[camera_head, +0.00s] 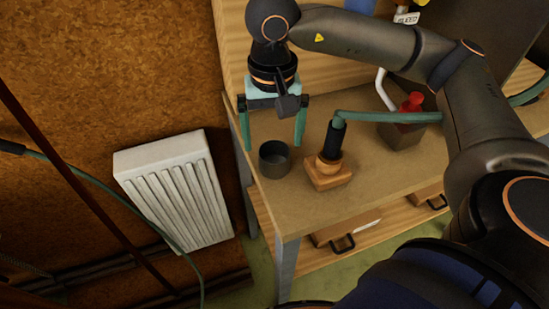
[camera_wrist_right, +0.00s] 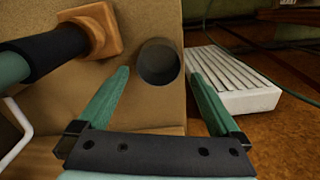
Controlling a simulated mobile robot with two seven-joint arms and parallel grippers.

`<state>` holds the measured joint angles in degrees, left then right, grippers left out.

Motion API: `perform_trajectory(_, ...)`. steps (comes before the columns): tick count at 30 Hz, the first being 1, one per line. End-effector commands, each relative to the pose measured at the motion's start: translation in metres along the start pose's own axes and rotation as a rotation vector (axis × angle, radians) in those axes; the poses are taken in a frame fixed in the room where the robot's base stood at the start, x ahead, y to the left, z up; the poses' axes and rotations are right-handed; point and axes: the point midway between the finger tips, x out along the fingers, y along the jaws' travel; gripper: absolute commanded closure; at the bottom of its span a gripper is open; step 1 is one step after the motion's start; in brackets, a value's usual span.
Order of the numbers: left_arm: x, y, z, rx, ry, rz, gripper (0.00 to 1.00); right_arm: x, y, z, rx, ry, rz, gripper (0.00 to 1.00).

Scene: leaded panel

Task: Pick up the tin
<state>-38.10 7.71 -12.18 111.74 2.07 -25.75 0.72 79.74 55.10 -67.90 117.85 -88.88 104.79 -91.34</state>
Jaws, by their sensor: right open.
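The tin (camera_head: 273,160) is a small dark grey open cylinder. It stands upright near the left edge of the workbench top (camera_head: 300,212). In the right wrist view the tin (camera_wrist_right: 158,63) lies ahead of and between the lines of the two fingers. My right gripper (camera_head: 273,143) is open, with its green fingers pointing down above and behind the tin. It also shows in the wrist view (camera_wrist_right: 160,80), with nothing between its fingers. Whether the fingertips reach the tin's height cannot be told. My left gripper is not in view.
A wooden block stand (camera_head: 328,176) with a black-handled, green-piped tool (camera_head: 334,140) stands just right of the tin. A dark box with a red item (camera_head: 412,103) is further right. A white radiator (camera_head: 180,190) is on the left, beyond the bench edge.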

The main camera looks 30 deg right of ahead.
Motion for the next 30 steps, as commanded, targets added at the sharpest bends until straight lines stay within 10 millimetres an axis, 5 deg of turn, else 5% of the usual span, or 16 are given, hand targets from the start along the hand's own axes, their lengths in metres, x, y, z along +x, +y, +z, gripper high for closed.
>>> perform_trajectory(9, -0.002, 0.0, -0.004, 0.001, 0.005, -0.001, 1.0, 0.044, 0.003, 0.001, 0.0, -0.003, 0.001, 0.0)
perform_trajectory(18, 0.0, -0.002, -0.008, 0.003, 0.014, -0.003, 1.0, 0.049, 0.002, 0.0, 0.0, -0.001, -0.001, 0.0)
perform_trajectory(30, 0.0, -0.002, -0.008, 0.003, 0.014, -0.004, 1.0, 0.048, 0.002, 0.0, 0.0, -0.001, -0.001, 0.45)
